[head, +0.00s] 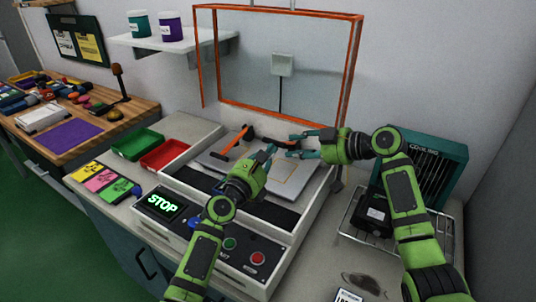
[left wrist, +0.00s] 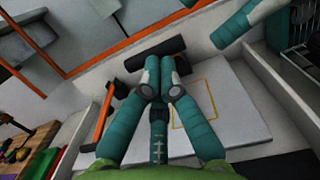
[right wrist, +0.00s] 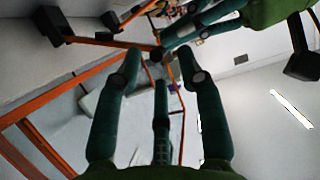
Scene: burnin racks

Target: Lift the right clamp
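The pale plate (head: 225,162) in the machine has orange and black clamp parts at its back edge. An orange lever (head: 234,145) stands on the left; it also shows in the left wrist view (left wrist: 103,118). A black bar (left wrist: 155,53) lies just beyond my left gripper's tips; I cannot tell whether they touch. An orange bar (head: 275,143) of the right clamp shows partly behind the grippers. My left gripper (head: 270,151) has its fingertips together in the left wrist view (left wrist: 160,72), with nothing visible between. My right gripper (head: 289,143) is close beside it; its fingers are apart in the right wrist view (right wrist: 158,62).
The orange-framed clear cover (head: 355,60) stands raised behind the plate. A STOP display (head: 161,204) and buttons are on the machine's front. Green and red trays (head: 165,155) lie left. A cooling unit (head: 430,165) and wire rack (head: 350,232) stand right, close to my right arm.

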